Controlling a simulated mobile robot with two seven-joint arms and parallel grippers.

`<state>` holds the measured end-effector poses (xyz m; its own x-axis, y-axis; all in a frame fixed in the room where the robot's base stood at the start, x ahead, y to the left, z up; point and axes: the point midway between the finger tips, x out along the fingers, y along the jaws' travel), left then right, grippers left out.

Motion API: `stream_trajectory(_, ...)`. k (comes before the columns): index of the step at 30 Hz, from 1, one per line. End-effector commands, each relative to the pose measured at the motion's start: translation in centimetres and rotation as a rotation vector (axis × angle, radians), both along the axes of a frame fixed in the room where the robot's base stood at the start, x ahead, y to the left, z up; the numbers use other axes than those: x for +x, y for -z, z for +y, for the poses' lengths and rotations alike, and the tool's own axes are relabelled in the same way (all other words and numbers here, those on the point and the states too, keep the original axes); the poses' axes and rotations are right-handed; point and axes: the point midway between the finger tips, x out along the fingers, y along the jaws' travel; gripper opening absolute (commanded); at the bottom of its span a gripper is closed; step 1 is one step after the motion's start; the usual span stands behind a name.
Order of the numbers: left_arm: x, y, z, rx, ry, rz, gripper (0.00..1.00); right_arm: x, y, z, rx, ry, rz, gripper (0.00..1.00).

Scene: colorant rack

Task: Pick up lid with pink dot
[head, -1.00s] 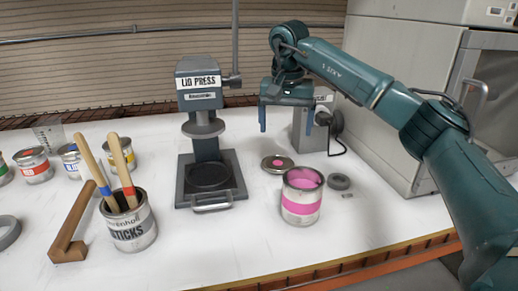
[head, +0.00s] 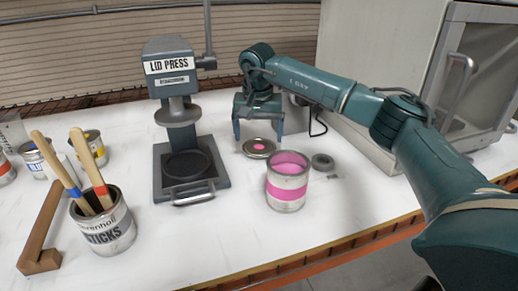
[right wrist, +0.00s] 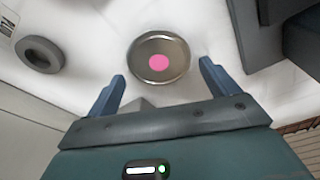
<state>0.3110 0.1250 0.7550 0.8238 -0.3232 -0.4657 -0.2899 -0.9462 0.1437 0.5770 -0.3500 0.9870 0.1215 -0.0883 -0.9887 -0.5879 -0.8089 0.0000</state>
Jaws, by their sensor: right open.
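The round metal lid with a pink dot (head: 259,148) lies flat on the white table, behind the open can of pink paint (head: 287,182). My right gripper (head: 258,138) is open and empty just above and behind the lid. In the right wrist view the lid (right wrist: 158,58) lies ahead of and between the two blue fingers (right wrist: 162,78), apart from both. My left gripper is not in view.
The lid press (head: 187,165) stands left of the lid. A grey ring (head: 322,161) lies right of the pink can. A large grey cabinet (head: 385,60) stands at the right.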

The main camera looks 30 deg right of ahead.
Motion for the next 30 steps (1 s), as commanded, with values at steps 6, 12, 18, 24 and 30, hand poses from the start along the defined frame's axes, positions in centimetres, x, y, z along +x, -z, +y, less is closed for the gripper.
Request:
stream_trajectory(6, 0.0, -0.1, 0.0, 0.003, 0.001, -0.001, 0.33, 0.2, 2.9, -0.3, 0.0, 0.0, 0.001, 0.87)
stream_trajectory(12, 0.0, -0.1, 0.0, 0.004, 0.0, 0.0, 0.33, 0.2, 3.3, -0.4, 0.0, -0.001, 0.0, 0.87)
stream_trajectory(18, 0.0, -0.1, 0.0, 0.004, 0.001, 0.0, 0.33, 0.2, 3.3, -0.4, 0.0, -0.001, 0.0, 0.78)
stream_trajectory(24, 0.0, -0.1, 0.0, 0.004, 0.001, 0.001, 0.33, 0.2, 3.2, -0.4, 0.0, 0.0, 0.0, 0.61)
stream_trajectory(30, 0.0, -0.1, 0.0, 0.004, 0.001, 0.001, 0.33, 0.2, 3.2, -0.4, 0.0, 0.0, 0.0, 0.61)
